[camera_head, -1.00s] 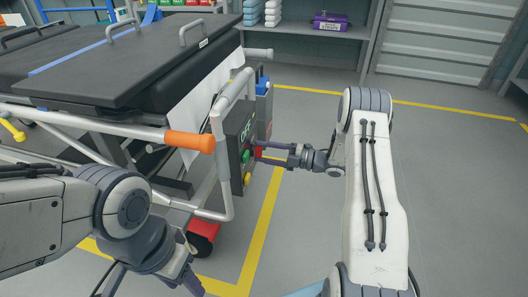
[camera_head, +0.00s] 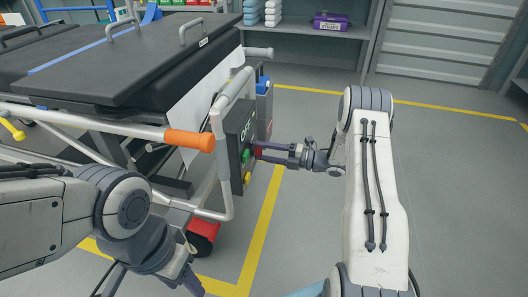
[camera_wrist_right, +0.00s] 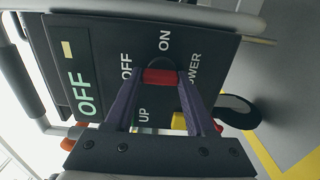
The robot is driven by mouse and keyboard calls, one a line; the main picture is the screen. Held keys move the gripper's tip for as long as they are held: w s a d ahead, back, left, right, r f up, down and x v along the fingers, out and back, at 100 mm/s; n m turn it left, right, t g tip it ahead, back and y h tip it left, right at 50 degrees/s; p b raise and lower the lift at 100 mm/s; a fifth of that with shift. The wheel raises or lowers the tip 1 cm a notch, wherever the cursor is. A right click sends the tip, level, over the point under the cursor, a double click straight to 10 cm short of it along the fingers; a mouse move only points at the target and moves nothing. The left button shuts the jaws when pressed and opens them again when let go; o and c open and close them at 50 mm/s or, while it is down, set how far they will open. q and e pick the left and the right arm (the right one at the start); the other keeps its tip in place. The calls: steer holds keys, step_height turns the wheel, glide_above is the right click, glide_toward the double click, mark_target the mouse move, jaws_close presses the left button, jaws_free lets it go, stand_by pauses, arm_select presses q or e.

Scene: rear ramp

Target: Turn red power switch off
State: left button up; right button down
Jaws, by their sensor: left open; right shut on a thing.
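The red power switch (camera_wrist_right: 160,77) sits on a dark control panel (camera_wrist_right: 60,40) on the end of the stretcher. My right gripper (camera_wrist_right: 160,80) has one finger on each side of the red switch and is shut on it. Printed words OFF, ON, POWER and UP stand around it, and a green display (camera_wrist_right: 82,93) reads OFF. In the head view the panel (camera_head: 237,125) faces right and my right gripper (camera_head: 256,151) reaches it from the right; its fingers mostly hide the switch. My left gripper (camera_head: 194,283) is at the bottom edge, partly cut off, away from the panel.
A green button (camera_head: 245,156) and a yellow button (camera_head: 247,173) sit low on the panel, close to my right fingers. A pale rail (camera_head: 225,190) and an orange handle (camera_head: 190,140) stand left of it. The floor to the right is clear.

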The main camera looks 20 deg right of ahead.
steer(key=shift+c, duration=1.2)
jaws_free()
steer(key=p+v, duration=0.4)
steer(key=v, duration=0.6)
steer(key=shift+s+d, duration=0.2)
steer(key=shift+d, duration=0.05)
